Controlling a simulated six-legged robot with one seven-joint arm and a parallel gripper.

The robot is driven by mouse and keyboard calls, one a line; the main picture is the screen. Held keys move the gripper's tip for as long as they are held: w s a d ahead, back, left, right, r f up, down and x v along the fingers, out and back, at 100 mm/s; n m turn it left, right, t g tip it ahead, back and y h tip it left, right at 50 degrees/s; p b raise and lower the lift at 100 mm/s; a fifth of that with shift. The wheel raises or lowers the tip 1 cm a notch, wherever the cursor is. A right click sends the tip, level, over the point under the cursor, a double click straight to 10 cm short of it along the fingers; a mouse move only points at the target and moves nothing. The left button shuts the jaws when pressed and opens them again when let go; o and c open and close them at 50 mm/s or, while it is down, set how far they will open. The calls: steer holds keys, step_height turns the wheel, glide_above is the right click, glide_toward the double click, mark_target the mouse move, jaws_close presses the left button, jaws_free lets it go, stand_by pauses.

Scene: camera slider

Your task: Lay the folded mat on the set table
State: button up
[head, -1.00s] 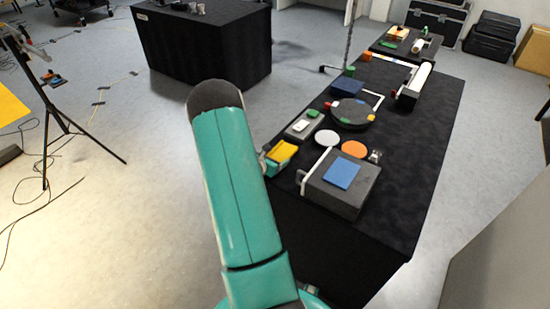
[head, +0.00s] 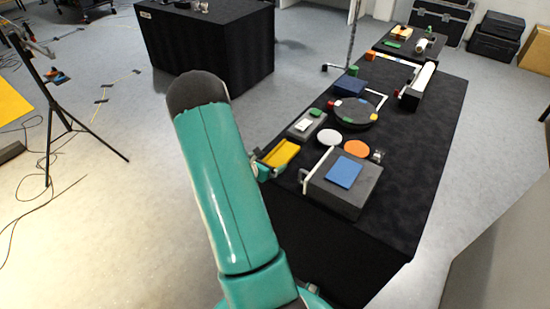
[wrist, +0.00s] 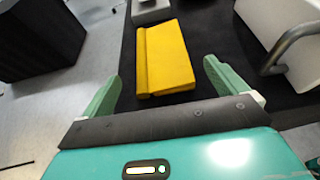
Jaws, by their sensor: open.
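The yellow folded mat (wrist: 165,55) lies flat near the edge of the black-covered set table (head: 418,190), with a raised fold along its left side in the wrist view. It also shows in the head view (head: 284,153), just right of my arm. My gripper (wrist: 160,78) is open, with one green finger on each side of the mat's near end and a gap to each. The fingers hold nothing. Whether they are level with the mat or above it I cannot tell. In the head view my arm hides most of the gripper.
A grey box with a handle (head: 352,198) stands right of the mat, a blue pad (head: 345,172) on top. A grey block (head: 304,128) lies behind the mat. White (head: 330,137) and orange (head: 357,148) discs lie nearby. A tripod (head: 50,110) stands left on open floor.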

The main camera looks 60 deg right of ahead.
steer(key=v, duration=0.5)
steer(key=shift+w+a+r, duration=0.1)
steer(key=shift+a, duration=0.25)
steer(key=w+a+r+m+y, duration=0.25)
steer(key=a+r+m, duration=0.8)
steer(key=r, duration=0.55)
steer(key=s+a+r+m+t+y, duration=0.1)
steer(key=a+r+m+t+y, duration=0.1)
steer(key=a, duration=0.9)
steer(key=s+a+r+m+t+y, duration=0.1)
steer(key=a+r+t+y, duration=0.2)
steer(key=a, duration=0.9)
steer(key=s+a+r+m+t+y, duration=0.2)
steer(key=a+r+y, duration=0.3)
steer(key=a+r, duration=0.3)
steer(key=a, duration=0.3)
steer(key=shift+a+r+m+t+y, duration=0.3)
steer(key=shift+r+m+y, duration=0.05)
